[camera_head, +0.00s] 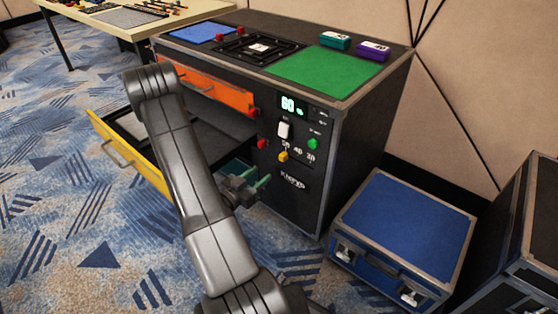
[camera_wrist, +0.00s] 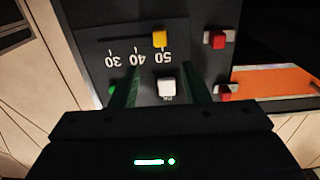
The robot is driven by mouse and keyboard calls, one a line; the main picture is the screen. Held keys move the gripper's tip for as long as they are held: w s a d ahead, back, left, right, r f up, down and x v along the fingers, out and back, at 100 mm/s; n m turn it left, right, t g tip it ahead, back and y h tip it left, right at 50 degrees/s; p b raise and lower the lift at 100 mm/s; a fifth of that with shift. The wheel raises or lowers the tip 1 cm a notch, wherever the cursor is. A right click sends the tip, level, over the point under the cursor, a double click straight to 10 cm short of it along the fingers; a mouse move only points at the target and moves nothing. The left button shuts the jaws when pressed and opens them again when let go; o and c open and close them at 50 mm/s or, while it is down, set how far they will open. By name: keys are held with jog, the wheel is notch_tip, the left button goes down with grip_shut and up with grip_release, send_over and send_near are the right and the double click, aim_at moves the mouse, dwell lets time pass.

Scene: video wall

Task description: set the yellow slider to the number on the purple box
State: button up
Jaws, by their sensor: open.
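The yellow slider (camera_head: 283,156) sits on the front panel of the black cabinet. In the wrist view, which is upside down, the yellow slider (camera_wrist: 159,38) is at the 50 mark on a scale reading 50, 40, 30. The purple box (camera_head: 373,50) lies on the cabinet's top at the back right; its number is too small to read. My gripper (camera_head: 256,180) is open and empty, in front of the panel, below and left of the slider. In the wrist view, my gripper (camera_wrist: 165,88) has its two green fingers apart, with the white switch (camera_wrist: 167,87) showing between them.
A display (camera_head: 289,103) reads 60. The orange drawer (camera_head: 212,88) and yellow drawer (camera_head: 125,150) stand open at left. A teal box (camera_head: 335,40) is beside the purple one. A blue case (camera_head: 405,225) stands at right.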

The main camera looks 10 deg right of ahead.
aim_at(281, 157)
jog(key=b+x, duration=0.1)
jog(key=x, duration=1)
jog(key=shift+b, duration=0.4)
jog(key=shift+c, duration=0.2)
